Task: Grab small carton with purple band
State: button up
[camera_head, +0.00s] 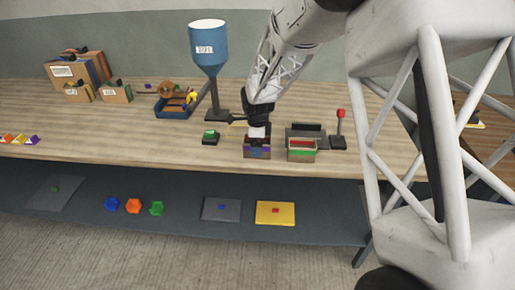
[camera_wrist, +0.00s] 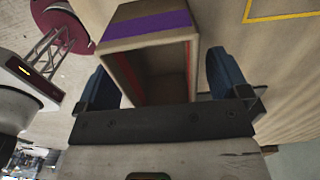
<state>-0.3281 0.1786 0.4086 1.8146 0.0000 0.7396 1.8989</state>
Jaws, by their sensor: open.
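The small carton with the purple band (camera_head: 257,153) stands on the wooden bench in the head view, right under my gripper (camera_head: 258,127). In the wrist view the carton (camera_wrist: 148,26) is brown cardboard with an open, dark inside and a purple stripe across one face. My gripper (camera_wrist: 162,85) is open, with one blue finger on each side of the carton. A gap shows between the left finger and the carton; the right finger also looks apart from it. The fingertips are partly hidden in the head view.
A green-banded carton (camera_head: 301,151) stands close on the right, before a dark grey device (camera_head: 306,133). A button box (camera_head: 210,137) and a blue hopper on a stand (camera_head: 209,52) are to the left. A red-topped lever (camera_head: 340,122) is further right. The bench's front edge is near.

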jog(key=shift+f, duration=1)
jog(key=c, duration=1)
jog(key=shift+r, duration=0.1)
jog(key=shift+r, duration=1.4)
jog(key=shift+s+r, duration=0.2)
jog(key=shift+r, duration=0.1)
jog(key=s+d, duration=0.2)
jog(key=s, duration=0.5)
jog(key=s+d+r, duration=0.1)
jog(key=s+d, duration=0.2)
jog(key=s, duration=0.4)
jog(key=shift+s+r, duration=0.2)
jog(key=shift+s, duration=0.2)
